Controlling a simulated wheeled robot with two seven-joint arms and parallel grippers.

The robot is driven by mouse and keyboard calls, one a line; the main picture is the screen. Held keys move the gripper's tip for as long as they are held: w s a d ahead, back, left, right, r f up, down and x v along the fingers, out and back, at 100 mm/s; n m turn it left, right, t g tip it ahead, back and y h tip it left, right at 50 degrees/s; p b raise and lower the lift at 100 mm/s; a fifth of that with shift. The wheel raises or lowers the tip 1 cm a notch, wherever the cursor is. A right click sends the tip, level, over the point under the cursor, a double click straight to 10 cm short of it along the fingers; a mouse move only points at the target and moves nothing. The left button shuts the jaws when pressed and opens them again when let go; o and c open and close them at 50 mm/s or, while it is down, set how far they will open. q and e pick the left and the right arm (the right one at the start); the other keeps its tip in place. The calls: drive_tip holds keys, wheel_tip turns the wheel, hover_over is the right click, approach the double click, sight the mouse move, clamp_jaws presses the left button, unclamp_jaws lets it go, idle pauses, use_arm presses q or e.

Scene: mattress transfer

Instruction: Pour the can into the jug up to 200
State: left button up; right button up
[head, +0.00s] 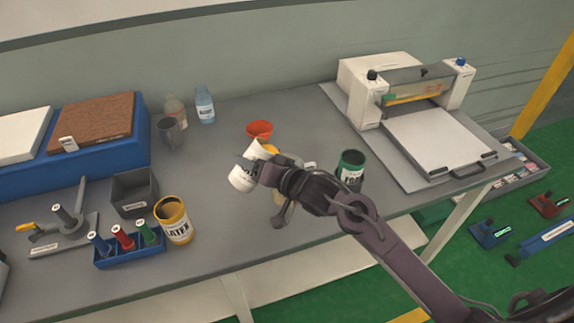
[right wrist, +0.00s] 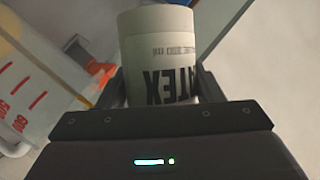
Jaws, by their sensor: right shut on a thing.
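My right gripper (head: 262,172) is shut on a white can (head: 243,178) and holds it tilted above the middle of the table. In the right wrist view the can (right wrist: 165,60) sits between the fingers, its dark LATEX lettering upside down. A see-through jug (right wrist: 40,100) with red marks, among them 500 and 600, shows at the left there, close beside the can. In the head view the gripper and can mostly hide the jug. A white and yellow patch shows just above the gripper; I cannot tell whether liquid is flowing. My left gripper is not in view.
An orange bowl (head: 260,130) is behind the gripper. A green can (head: 351,168) stands at right, before a white machine (head: 420,115). Bottles (head: 205,105) and a grey mug (head: 171,132) stand at the back.

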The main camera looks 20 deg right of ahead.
drive_tip(key=shift+r, duration=0.2)
drive_tip(key=shift+f+m+y+b, duration=0.3)
drive_tip(key=shift+m+y+b, duration=0.2)
drive_tip(key=shift+m+b, duration=0.6)
idle(0.8)
drive_tip(key=shift+r+m+t+y+b, duration=0.6)
drive_tip(key=shift+r+m+b, duration=0.5)
drive_tip(key=shift+b, duration=0.45)
idle(2.6)
drive_tip(key=shift+d+f, duration=0.1)
drive_tip(key=shift+f, duration=0.05)
